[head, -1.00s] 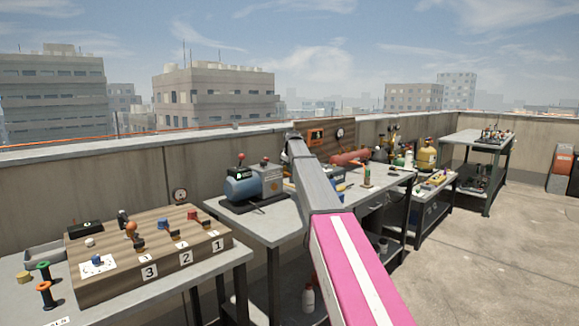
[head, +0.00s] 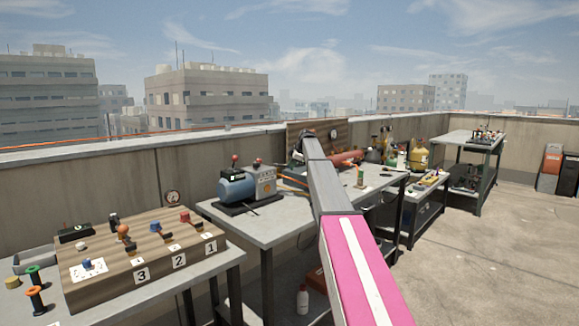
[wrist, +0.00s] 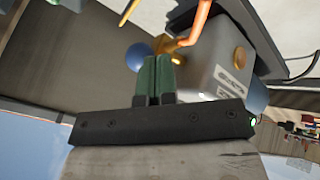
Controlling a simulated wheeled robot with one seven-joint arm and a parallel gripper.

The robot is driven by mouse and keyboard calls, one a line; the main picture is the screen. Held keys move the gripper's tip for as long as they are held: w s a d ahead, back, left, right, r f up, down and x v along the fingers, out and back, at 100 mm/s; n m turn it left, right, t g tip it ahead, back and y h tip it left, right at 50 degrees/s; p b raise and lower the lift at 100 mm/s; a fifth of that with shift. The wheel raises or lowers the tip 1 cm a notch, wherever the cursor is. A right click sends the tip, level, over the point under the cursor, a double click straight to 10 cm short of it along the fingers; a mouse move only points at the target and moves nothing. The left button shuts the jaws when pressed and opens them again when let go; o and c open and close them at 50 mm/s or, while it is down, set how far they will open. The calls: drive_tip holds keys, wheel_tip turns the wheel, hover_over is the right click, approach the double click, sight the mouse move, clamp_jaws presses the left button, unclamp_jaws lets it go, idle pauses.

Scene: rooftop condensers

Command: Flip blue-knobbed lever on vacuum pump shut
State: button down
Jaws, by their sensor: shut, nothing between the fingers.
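In the wrist view, a blue ball knob (wrist: 138,56) sits beside a brass lever or fitting (wrist: 180,54) on a grey, box-shaped pump body (wrist: 220,65) with a white label. My gripper (wrist: 156,58) is shut, its two green fingers together and empty. The fingertips overlap the space between the blue knob and the pump body in this view; I cannot tell if they touch either. The knob's link to the lever is partly hidden by the fingers. In the head view my arm hides the gripper's fingertips, and I cannot make out the blue knob.
An orange hose (wrist: 202,18) runs close by the pump. In the head view, a blue tank unit with red-knobbed levers (head: 237,187) stands on the middle bench, left of my arm. A wooden board with numbered levers (head: 110,285) is at the lower left. Open floor (head: 470,260) lies right.

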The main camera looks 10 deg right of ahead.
drive_tip(key=w+d+n+g+y, duration=0.1)
drive_tip(key=w+n+g+y, duration=0.1)
drive_tip(key=w+n, duration=0.3)
drive_tip(key=shift+w+n, duration=0.3)
drive_tip(key=shift+w, duration=1.35)
drive_tip(key=shift+s, duration=0.1)
